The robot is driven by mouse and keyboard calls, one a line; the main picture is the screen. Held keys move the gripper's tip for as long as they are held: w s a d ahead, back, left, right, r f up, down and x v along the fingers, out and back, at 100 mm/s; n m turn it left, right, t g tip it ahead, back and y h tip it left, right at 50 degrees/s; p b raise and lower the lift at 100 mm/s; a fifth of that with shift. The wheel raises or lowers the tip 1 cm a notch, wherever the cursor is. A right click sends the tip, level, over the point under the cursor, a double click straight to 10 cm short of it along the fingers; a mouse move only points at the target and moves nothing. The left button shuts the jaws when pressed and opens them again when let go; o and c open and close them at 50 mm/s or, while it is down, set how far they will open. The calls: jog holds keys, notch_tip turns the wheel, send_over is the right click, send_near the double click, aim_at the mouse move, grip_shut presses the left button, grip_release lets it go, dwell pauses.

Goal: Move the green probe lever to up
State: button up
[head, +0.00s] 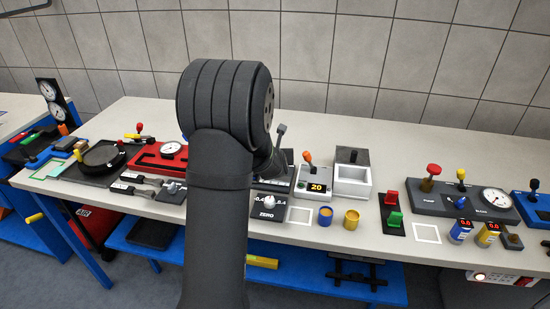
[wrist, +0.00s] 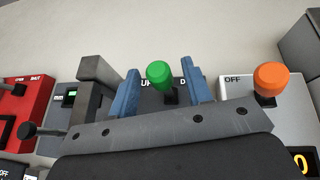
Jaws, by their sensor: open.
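The green probe lever (wrist: 160,76) shows in the wrist view, a green knob on a dark stem over a dark panel. Part of the label "UP" shows left of the knob, and a letter "D" shows to its right. My gripper (wrist: 161,84) is open, with one blue finger on each side of the green knob and a gap on both sides. In the head view my arm hides the green lever and the gripper's fingers.
An orange-knobbed lever (wrist: 270,80) on a white box marked "OFF" stands close to the right. A grey post (wrist: 98,72) stands left of the fingers. A red unit (wrist: 14,100) lies farther left.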

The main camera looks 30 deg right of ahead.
jog(key=v, duration=1.6)
jog(key=shift+s+a+r, duration=0.1)
